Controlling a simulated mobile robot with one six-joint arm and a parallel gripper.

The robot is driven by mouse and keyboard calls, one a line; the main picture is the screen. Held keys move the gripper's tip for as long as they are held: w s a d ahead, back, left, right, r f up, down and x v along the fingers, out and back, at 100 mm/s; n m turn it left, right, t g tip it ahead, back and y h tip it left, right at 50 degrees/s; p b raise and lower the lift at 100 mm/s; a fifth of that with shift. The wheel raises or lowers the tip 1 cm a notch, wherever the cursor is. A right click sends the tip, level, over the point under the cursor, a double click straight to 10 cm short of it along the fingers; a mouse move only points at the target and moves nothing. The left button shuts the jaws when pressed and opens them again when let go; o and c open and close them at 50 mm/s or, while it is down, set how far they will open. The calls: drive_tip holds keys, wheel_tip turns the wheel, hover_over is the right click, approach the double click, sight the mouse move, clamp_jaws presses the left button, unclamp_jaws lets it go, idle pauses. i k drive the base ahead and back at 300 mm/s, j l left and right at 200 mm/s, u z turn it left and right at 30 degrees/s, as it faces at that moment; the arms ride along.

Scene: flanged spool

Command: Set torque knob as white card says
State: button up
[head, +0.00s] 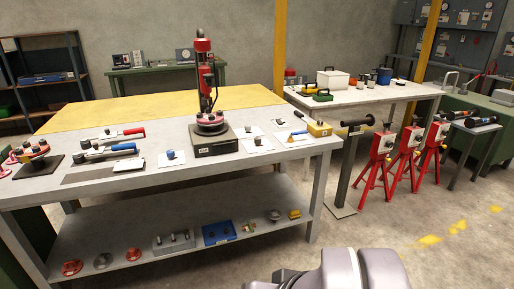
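A white card (127,165) lies on the grey workbench (230,175), by a tool with a blue grip (126,147). Its writing is too small to read. A red upright tool (205,75) stands on a dark block at the bench's middle. Part of my arm shows at the bottom right of centre. My gripper's fingers are not seen.
A red-handled tool (122,133) and a red flanged part (32,150) lie at the bench's left. The lower shelf (180,250) holds several parts. A black bar on a post (357,122) and red stands (380,148) are right. Floor in front is clear.

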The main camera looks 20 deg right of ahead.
sight(257, 140)
drive_tip(key=i+j, duration=0.3)
drive_tip(key=j, duration=0.15)
drive_tip(key=i+j, duration=0.25)
drive_tip(key=j, duration=0.2)
drive_tip(key=i+j, duration=0.3)
drive_tip(key=j, duration=0.15)
drive_tip(key=i+j, duration=0.25)
drive_tip(key=j, duration=0.2)
drive_tip(key=z, duration=1.25)
